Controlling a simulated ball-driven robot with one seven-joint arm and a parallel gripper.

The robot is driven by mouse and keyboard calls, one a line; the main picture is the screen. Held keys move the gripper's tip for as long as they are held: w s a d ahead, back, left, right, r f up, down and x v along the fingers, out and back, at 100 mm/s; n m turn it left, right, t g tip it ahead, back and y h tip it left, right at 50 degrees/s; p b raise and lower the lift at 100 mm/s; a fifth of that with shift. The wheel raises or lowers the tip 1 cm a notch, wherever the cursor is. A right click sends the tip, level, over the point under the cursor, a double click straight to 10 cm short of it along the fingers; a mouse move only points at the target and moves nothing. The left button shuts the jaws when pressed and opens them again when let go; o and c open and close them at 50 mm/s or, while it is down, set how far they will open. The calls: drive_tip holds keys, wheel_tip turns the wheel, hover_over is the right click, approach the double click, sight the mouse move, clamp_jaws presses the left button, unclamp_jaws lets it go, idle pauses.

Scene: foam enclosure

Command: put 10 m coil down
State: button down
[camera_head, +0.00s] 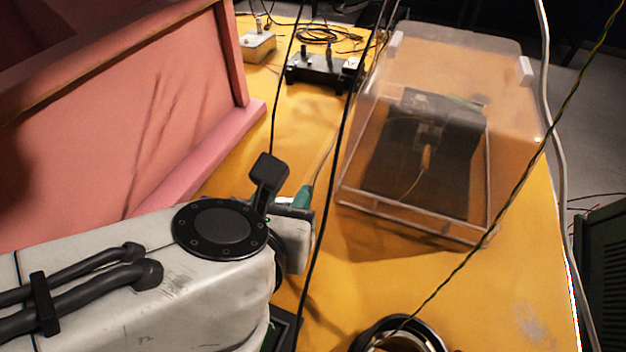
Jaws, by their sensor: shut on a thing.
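The end of my arm reaches in from the left above the yellow table (375,290). My gripper (296,240) is at the end of this arm, with its grey body partly showing. The wrist covers the fingertips. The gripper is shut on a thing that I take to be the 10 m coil. Most of it is hidden, and only a dark curved edge shows under the wrist. A green piece with a thin cable (302,197) stands just behind the gripper.
A clear box (360,200) over a dark device stands right of my gripper. A black ring-shaped object (400,322) is cut off at the bottom. Pink foam (150,120) stands left. Small boxes (318,70) and cables lie at the back. Hanging cables (335,170) cross the view. Yellow table is bare between box and ring.

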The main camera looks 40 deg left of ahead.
wheel_tip(320, 180, down, 3)
drive_tip(key=shift+f+b, duration=0.1)
drive_tip(key=shift+b, duration=1.1)
drive_tip(key=c, duration=0.7)
unclamp_jaws()
drive_tip(key=shift+s+d+r, duration=0.1)
drive_tip(key=shift+s+r, duration=0.15)
drive_tip(key=p+v, duration=0.1)
drive_tip(key=v, duration=1)
drive_tip(key=shift+s, duration=0.2)
drive_tip(key=shift+d, duration=0.15)
